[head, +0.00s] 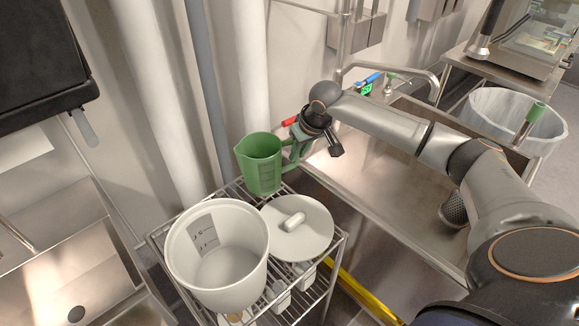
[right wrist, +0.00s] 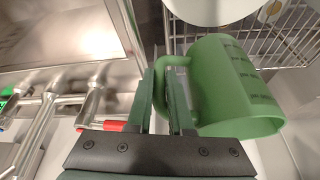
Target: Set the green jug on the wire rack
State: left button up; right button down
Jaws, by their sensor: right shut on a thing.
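The green jug (head: 259,164) is upright in the head view, at the back of the wire rack (head: 237,190). My right gripper (head: 298,143) is shut on the jug's handle, on the jug's right side. In the right wrist view the fingers (right wrist: 166,88) close across the handle of the jug (right wrist: 235,88), and the rack's wires (right wrist: 285,40) show beyond it. The jug's base overlaps the rack's back part in the head view; I cannot tell whether it touches. My left gripper is not in view.
A white bucket (head: 217,277) and a white round lid (head: 297,232) take up much of the rack's top. A little bare wire shows behind them. A steel sink (head: 400,205) with taps stands to the right, and another sink (head: 85,280) to the left.

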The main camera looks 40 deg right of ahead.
aim_at(290, 165)
jog(key=shift+w+a+f, duration=0.25)
jog(key=shift+w+f, duration=0.15)
jog(key=shift+f, duration=0.15)
jog(key=shift+w+a+f, duration=0.25)
jog(key=shift+w+f, duration=0.15)
jog(key=shift+f, duration=0.15)
jog(key=shift+w+a+f, duration=0.1)
jog(key=shift+w+f, duration=0.1)
jog(key=shift+f, duration=1.6)
jog(key=c, duration=0.8)
grip_release()
jog(key=p+v, duration=0.1)
jog(key=v, duration=1.1)
jog(key=shift+r, duration=0.1)
